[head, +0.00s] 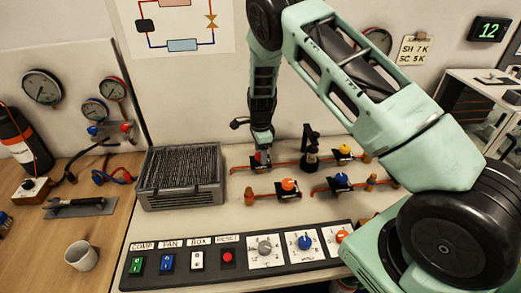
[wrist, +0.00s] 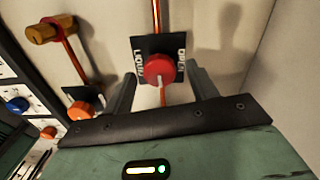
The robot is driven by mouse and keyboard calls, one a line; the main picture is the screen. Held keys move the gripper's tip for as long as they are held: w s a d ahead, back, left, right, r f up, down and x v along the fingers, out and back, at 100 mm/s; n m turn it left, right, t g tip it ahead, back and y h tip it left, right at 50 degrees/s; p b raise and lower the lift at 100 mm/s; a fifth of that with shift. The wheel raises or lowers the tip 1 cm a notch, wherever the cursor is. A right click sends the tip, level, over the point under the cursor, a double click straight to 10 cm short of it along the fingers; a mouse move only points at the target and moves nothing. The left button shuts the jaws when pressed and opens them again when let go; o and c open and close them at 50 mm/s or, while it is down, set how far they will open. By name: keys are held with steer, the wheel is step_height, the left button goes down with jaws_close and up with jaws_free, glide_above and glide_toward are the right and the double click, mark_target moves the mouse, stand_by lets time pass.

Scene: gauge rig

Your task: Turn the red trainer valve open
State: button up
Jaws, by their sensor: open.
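The red trainer valve is a round red knob (wrist: 160,68) on a black plate with white lettering, set on a copper-coloured pipe. In the wrist view it lies between the two finger ends of my gripper (wrist: 160,75). The fingers stand apart on either side, with visible gaps to the knob. In the head view my open gripper (head: 261,152) points down over this valve at the left end of the back pipe, and mostly hides the knob. I cannot tell the depth between fingertips and knob exactly.
An orange knob (head: 289,184) sits in front, also seen in the wrist view (wrist: 80,110). A grey finned unit (head: 180,178) stands left; a switch panel (head: 190,277) is in front.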

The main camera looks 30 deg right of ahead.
steer(key=shift+f, duration=0.25)
steer(key=c, duration=1)
